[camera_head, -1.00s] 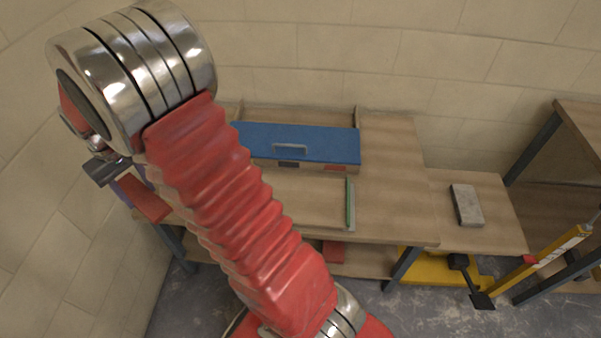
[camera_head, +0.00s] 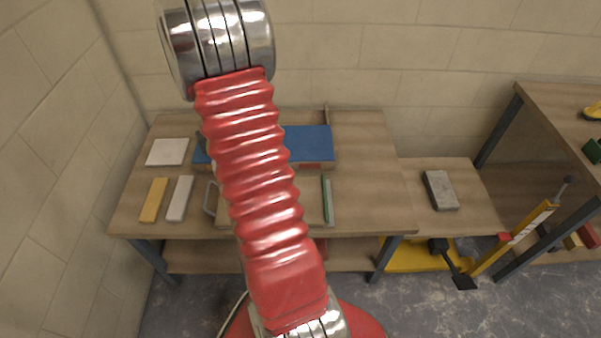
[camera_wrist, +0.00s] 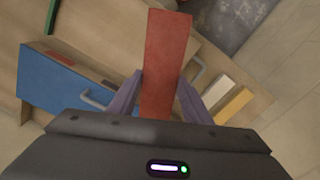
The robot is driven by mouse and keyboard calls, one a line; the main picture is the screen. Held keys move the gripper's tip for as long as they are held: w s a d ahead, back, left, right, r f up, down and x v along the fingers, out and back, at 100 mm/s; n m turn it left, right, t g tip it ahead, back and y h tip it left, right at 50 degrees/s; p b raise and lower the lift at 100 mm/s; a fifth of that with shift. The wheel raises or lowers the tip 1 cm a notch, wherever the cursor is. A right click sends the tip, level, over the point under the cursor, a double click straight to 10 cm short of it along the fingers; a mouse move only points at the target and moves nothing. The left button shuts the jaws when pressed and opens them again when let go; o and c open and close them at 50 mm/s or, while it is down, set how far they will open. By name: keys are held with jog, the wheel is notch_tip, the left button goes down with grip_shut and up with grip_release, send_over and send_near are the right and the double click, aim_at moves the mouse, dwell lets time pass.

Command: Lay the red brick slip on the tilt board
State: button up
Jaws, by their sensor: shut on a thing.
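In the wrist view my gripper (camera_wrist: 158,92) is shut on the red brick slip (camera_wrist: 166,50), with a purple finger on each side of it. The slip is held lengthwise, pointing away from the palm, above the bench. In the head view my arm hides the gripper and the slip. What looks like the tilt board is a wooden panel (camera_head: 308,200) in the middle of the bench, with a green strip (camera_head: 327,200) at its right edge and a grey handle (camera_head: 210,198) at its left. My arm covers part of it. The visible part of the board is bare.
A blue-lidded box (camera_head: 308,143) stands behind the board. Left on the bench lie a yellow slip (camera_head: 153,199), a white slip (camera_head: 180,198) and a pale square (camera_head: 168,152). A grey block (camera_head: 440,190) lies on the lower right table. A yellow post (camera_head: 515,238) stands at right.

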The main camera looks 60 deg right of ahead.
jog(key=s+d+f+m, duration=0.2)
jog(key=s+d, duration=0.3)
jog(key=s, duration=0.4)
jog(key=s+d+f+m, duration=0.2)
jog(key=s+d, duration=0.3)
jog(key=s, duration=0.5)
jog(key=shift+d+m, duration=0.3)
jog(key=shift+m, duration=0.1)
jog(key=shift+f, duration=0.1)
jog(key=shift+f, duration=5.4)
jog(key=shift+f, duration=0.45)
jog(key=o, duration=1.4)
jog(key=shift+o, duration=0.2)
jog(key=shift+r, duration=0.1)
